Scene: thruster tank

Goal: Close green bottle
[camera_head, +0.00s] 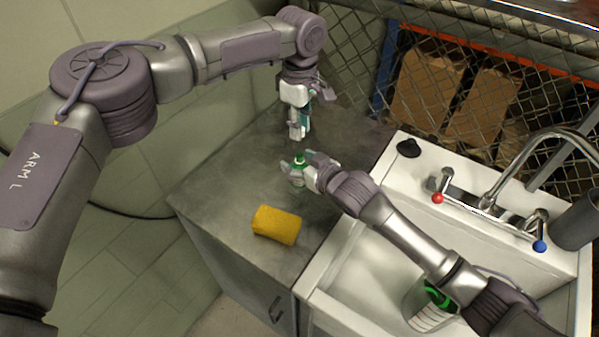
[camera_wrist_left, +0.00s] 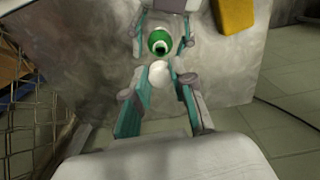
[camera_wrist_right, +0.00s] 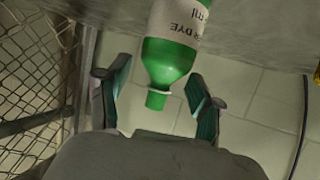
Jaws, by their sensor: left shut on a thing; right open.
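The green bottle (camera_head: 299,160) stands upright on the grey counter, its green neck uncapped. In the left wrist view its round green opening (camera_wrist_left: 159,42) shows from above. The right wrist view shows its white label and green shoulder (camera_wrist_right: 166,60). My left gripper (camera_head: 297,133) points down above the bottle. It is shut on a small white cap (camera_wrist_left: 161,72), apart from the bottle's mouth in the head view. My right gripper (camera_head: 302,166) is open, with its fingers on either side of the bottle. The head view hides most of the bottle behind these fingers.
A yellow sponge (camera_head: 277,225) lies on the counter (camera_head: 225,195) in front of the bottle. To the right is a white sink (camera_head: 350,275) with a tap (camera_head: 487,200) and a black stopper (camera_head: 408,148) on its rim. A wire mesh (camera_head: 350,50) stands behind.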

